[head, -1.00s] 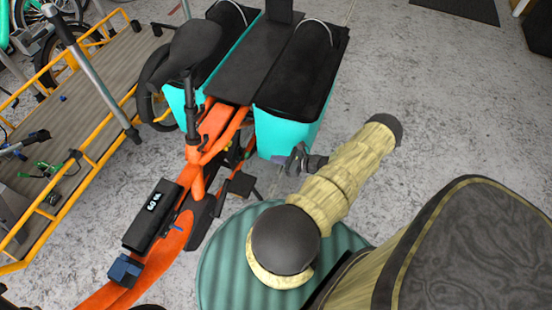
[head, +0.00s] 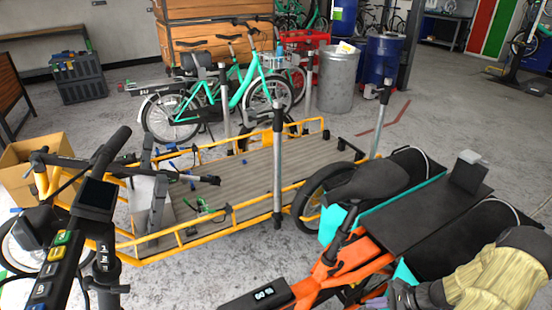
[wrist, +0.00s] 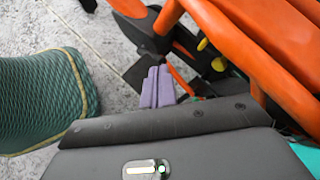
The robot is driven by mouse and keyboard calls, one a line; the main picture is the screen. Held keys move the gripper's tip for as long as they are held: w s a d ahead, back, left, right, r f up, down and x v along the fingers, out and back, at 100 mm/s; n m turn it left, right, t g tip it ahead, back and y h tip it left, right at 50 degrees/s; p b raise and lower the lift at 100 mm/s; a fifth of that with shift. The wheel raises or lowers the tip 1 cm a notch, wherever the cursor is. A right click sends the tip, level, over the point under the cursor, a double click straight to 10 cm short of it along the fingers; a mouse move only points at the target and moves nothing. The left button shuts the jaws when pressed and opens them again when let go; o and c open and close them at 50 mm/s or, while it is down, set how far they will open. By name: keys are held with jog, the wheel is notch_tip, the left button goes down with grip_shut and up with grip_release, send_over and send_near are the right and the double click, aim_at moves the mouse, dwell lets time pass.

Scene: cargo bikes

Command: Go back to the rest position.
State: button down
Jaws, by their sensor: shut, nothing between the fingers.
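My gripper (head: 377,302) is at the bottom edge of the head view, right of centre, close to the orange cargo bike (head: 330,262). Its purple fingers also show in the wrist view (wrist: 157,88), shut together with nothing between them. The fingers point towards the orange frame (wrist: 262,62) and dark parts of the bike. I cannot tell the exact gap between them. My arm's tan sleeve fills the lower right corner of the head view.
A yellow cargo bike with a flat wooden deck (head: 240,185) stands left of the orange bike. Black-lidded teal boxes (head: 400,272) sit at the orange bike's rear. Further back are a teal bike (head: 240,95), a metal bin (head: 337,78) and a blue barrel (head: 384,60). Open floor lies at back right.

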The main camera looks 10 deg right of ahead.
jog(key=s+a+r+n+g+h, duration=0.1)
jog(key=s+a+r+n+h, duration=0.15)
jog(key=a+r+n, duration=0.55)
jog(key=s+a+r+n+h, duration=0.1)
jog(key=a+r+n+h, duration=0.2)
jog(key=a+r+n, duration=0.55)
jog(key=s+a+r+n+g+h, duration=0.1)
jog(key=s+a+r+n+h, duration=0.25)
jog(key=r, duration=0.85)
notch_tip(320, 180, up, 21)
jog(key=w+a+p, duration=0.1)
jog(key=p, duration=2.1)
jog(key=shift+w, duration=0.35)
jog(key=shift+a+r, duration=0.1)
